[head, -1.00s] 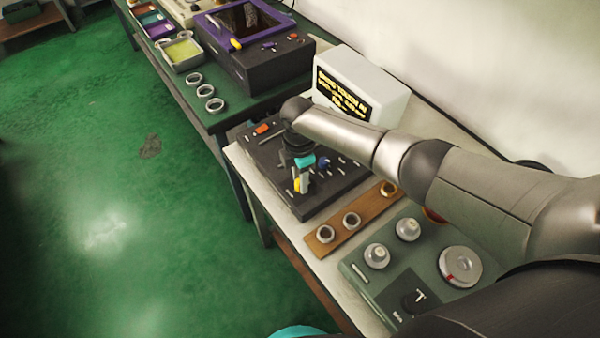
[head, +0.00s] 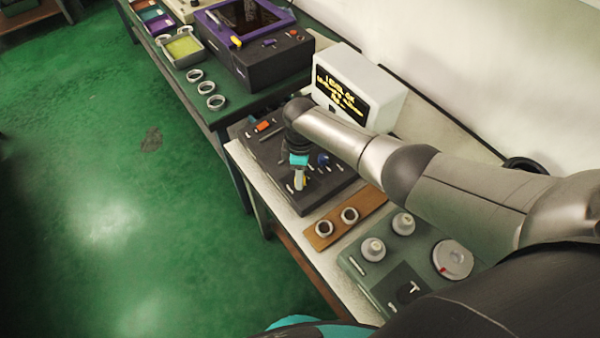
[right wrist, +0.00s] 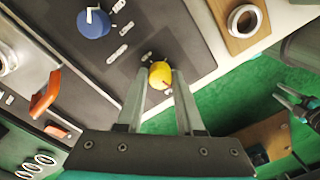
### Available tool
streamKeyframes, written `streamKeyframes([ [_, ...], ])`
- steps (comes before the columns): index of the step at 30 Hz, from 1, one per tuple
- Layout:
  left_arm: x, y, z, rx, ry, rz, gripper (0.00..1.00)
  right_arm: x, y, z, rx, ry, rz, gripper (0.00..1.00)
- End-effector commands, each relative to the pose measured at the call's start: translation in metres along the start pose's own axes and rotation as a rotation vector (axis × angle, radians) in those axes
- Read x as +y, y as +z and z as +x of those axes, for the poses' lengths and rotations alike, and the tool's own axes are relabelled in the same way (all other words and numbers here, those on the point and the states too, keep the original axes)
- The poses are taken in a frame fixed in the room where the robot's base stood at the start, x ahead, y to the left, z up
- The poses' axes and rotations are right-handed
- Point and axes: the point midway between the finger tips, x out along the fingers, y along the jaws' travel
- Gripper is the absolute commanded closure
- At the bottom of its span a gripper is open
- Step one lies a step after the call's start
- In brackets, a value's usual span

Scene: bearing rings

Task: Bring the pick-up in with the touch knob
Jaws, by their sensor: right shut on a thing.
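My right gripper (head: 299,178) points down over a black control panel (head: 262,152). It is shut on a yellow knob (right wrist: 160,73), which shows between its fingertips in the right wrist view. In the head view the fingers mostly hide this knob. A blue knob (head: 322,159) with a white pointer stands beside it on the panel; it also shows in the right wrist view (right wrist: 93,22). A white display box (head: 385,92) behind the panel shows yellow text, its first line seemingly "LEVEL OK". My left gripper (right wrist: 295,102) hangs over the floor at the right wrist view's right edge, its fingers apart.
A wooden strip with rings (head: 335,230) and a green unit (head: 375,272) with silver knobs and a dial stand nearer on the bench. An orange switch (head: 264,125) is on the panel's far side. A purple-topped machine (head: 270,65) and several loose rings are on the far bench.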

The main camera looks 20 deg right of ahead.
Motion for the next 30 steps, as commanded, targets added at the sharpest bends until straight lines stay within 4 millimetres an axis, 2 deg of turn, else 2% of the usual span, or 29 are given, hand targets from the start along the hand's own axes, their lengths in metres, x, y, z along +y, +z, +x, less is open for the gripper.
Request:
streamKeyframes([
  [11,0.0002,-0.0001,-0.0002,0.000,0.000,0.000,0.55,0.0016,0.0018,-0.0010,-0.004,0.002,0.003,1.00],
  [12,0.0002,-0.0001,-0.0002,0.000,0.000,0.000,0.55,0.0016,0.0018,-0.0010,-0.004,0.002,0.003,0.59],
  [19,0.0001,-0.0001,-0.0001,0.000,0.000,0.000,0.55,0.0009,0.0009,-0.0005,-0.002,0.001,0.002,0.34],
  [26,0.0000,-0.0001,-0.0002,0.000,0.000,0.000,0.55,0.0003,0.0003,-0.0005,-0.001,0.001,0.001,0.34],
  [30,0.0000,-0.0004,-0.0033,0.000,0.000,0.000,0.55,0.0005,0.0003,-0.0073,0.000,0.001,0.001,0.34],
])
